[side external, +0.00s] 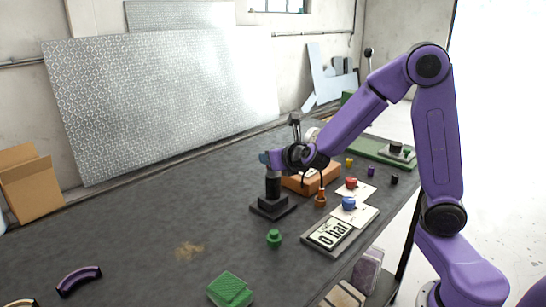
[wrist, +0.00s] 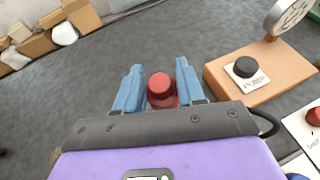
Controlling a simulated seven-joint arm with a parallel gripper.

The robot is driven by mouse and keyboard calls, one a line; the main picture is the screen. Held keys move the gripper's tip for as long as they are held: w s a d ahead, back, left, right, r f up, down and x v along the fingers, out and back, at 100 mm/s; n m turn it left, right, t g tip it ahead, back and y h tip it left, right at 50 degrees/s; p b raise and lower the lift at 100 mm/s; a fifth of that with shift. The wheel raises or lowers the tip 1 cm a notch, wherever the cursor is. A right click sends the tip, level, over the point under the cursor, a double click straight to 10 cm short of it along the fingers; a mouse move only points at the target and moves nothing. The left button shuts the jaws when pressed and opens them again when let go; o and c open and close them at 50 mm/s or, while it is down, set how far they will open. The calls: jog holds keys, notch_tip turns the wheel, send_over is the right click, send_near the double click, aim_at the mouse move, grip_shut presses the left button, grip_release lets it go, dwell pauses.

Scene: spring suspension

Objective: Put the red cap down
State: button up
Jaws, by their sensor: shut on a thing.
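A red cap (wrist: 160,87) sits between the two blue fingers of my gripper (wrist: 160,92) in the wrist view. The gripper is shut on it. In the side external view my gripper (side external: 266,158) is over the table, close to the top of a black post (side external: 272,187) on a dark square base (side external: 273,207). The cap cannot be made out in that view. I cannot tell whether the gripper or cap touches the post.
An orange box (side external: 326,177) with a black button (wrist: 246,67) stands to the right. Red (side external: 351,183) and blue (side external: 348,203) knobs, a "0 bar" display (side external: 330,233) and a green knob (side external: 274,237) are nearby.

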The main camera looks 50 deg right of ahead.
jog(key=shift+f, duration=0.15)
jog(key=o, duration=1)
